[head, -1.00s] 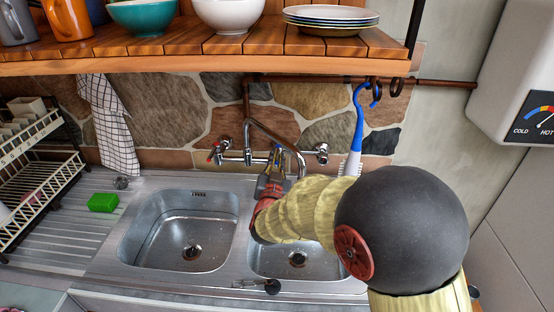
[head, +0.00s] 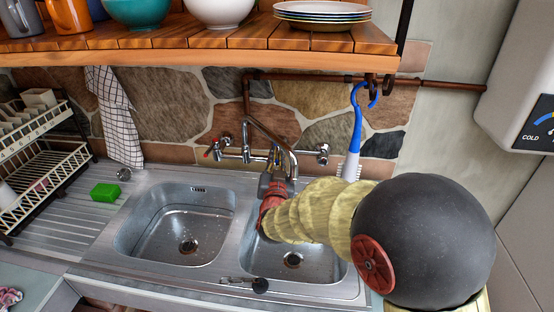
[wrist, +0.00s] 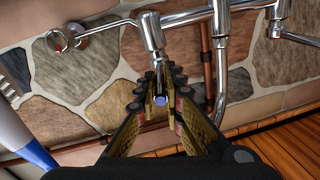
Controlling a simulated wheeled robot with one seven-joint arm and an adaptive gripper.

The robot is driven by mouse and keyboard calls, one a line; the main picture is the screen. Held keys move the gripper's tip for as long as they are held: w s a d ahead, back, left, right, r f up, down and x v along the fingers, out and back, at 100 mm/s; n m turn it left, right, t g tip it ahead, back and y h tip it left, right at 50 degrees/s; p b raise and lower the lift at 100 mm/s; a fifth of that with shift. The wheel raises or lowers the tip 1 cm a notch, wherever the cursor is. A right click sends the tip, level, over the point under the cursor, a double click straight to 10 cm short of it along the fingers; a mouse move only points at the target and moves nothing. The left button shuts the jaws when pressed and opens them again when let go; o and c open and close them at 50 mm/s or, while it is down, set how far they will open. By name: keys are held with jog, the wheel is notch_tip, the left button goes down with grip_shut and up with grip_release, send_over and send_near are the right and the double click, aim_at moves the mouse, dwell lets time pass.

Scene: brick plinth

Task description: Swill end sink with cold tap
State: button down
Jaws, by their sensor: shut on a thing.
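The chrome tap fittings (head: 245,154) are on the stone wall behind two steel sinks. In the wrist view my gripper (wrist: 160,102) is shut on a chrome tap part with a blue end (wrist: 159,99), likely the cold tap lever; the fingers hide its sides. In the head view my gripper (head: 276,168) is at the taps above the back of the right sink (head: 318,274), partly hidden by my arm. The spout (head: 291,158) curves beside it. I cannot make out running water. The left sink (head: 165,238) looks empty.
A blue-handled brush (head: 357,132) hangs to the right of the taps. A wooden shelf (head: 200,48) with bowls and plates overhangs the wall. A green sponge (head: 105,193) and a dish rack (head: 40,165) are on the left. A water heater (head: 515,80) is at right.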

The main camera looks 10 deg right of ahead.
jog(key=c, duration=1.9)
grip_release()
jog(key=v, duration=1.2)
